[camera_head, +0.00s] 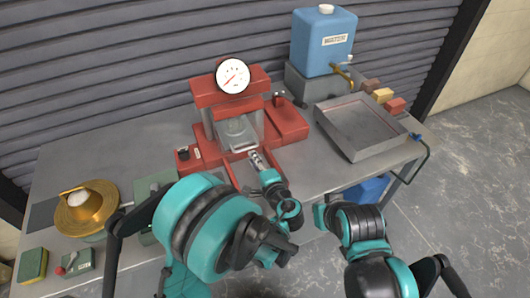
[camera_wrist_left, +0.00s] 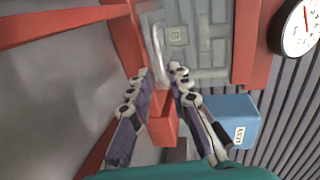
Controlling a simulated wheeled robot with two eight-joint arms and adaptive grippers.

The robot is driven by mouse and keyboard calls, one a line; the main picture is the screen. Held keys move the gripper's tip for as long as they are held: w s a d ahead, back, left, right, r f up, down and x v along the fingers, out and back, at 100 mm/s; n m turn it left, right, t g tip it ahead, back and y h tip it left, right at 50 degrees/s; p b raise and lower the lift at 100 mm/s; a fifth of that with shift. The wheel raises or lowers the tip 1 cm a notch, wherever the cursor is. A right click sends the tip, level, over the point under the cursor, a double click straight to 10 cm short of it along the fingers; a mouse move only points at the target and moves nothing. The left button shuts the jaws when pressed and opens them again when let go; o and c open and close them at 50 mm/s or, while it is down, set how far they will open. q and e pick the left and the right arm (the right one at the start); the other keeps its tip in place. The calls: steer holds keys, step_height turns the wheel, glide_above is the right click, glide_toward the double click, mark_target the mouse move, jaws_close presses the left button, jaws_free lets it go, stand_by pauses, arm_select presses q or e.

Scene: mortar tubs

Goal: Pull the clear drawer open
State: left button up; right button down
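The clear drawer (camera_head: 238,143) sits low in the front opening of the red press, under a grey block. In the left wrist view, a pale see-through edge (camera_wrist_left: 157,48) that looks like part of the drawer lies just beyond my fingertips. My left gripper (camera_head: 256,158) is right in front of the drawer. In the left wrist view its two fingers (camera_wrist_left: 161,72) stand apart with a gap between the tips. Whether a fingertip touches the drawer I cannot tell. My right arm is at the lower right, and its gripper does not show.
The red press (camera_head: 287,123) has a round white gauge (camera_head: 233,75) on top. A metal tray (camera_head: 362,153) and a blue water tank (camera_head: 323,45) stand right. A gold bowl (camera_head: 80,222) and a green-yellow sponge (camera_head: 32,265) are left.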

mark_target(248, 148)
arm_select(q)
steer(key=shift+w+d+f, duration=0.1)
steer(key=shift+w+f, duration=0.05)
steer(key=shift+w, duration=0.15)
steer(key=b+x, duration=0.1)
steer(key=x, duration=0.6)
steer(key=shift+w+b, duration=0.1)
steer(key=shift+b, duration=0.3)
jaws_close()
